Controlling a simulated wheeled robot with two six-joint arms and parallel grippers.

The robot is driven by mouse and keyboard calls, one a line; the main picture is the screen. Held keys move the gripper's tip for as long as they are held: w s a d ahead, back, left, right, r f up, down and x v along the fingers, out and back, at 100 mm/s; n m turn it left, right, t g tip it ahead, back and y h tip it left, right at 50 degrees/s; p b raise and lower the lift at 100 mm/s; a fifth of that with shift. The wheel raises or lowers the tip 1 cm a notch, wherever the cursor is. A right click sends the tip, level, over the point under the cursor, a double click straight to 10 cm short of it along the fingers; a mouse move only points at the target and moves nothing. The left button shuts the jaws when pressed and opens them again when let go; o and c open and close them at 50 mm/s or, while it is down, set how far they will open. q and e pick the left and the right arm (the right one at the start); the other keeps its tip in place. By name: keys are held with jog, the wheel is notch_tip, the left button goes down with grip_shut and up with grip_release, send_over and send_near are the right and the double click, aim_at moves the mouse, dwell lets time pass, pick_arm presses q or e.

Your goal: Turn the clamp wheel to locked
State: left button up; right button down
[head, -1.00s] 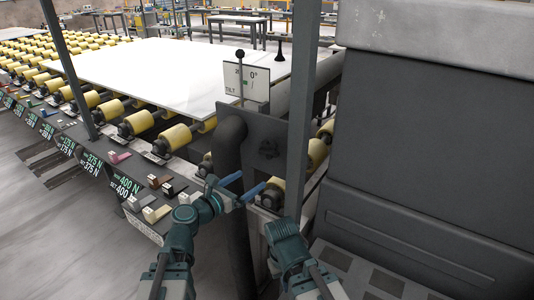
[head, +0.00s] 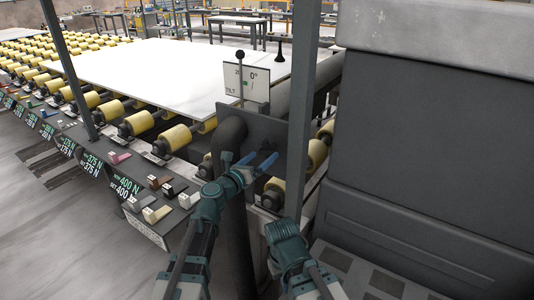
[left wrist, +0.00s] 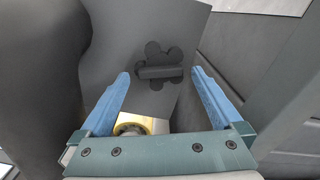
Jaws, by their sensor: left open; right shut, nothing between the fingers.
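The clamp wheel (left wrist: 160,66) is a small dark lobed knob with a bar across it. It is mounted on a dark grey plate (head: 292,140), which also shows in the left wrist view (left wrist: 150,25). In the head view my fingers largely hide the wheel. My left gripper (head: 265,157) is open, its two blue fingers pointing at the plate. In the left wrist view the fingertips (left wrist: 161,75) lie on either side of the wheel's lower edge, apart from it. My right gripper (head: 284,231) is low beside the plate; its fingers are hard to make out.
A thick dark pipe (head: 230,140) stands just left of the plate, close to my left gripper. A grey post (head: 300,110) rises right of it. A tilt sign (head: 247,82) and lever are above. Yellow rollers (head: 178,138) carry a white slab (head: 150,70). A large dark cabinet (head: 430,150) fills the right.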

aim_at(265, 154)
pick_arm(q)
jog(key=shift+x, duration=1.85)
jog(key=c, duration=1.3)
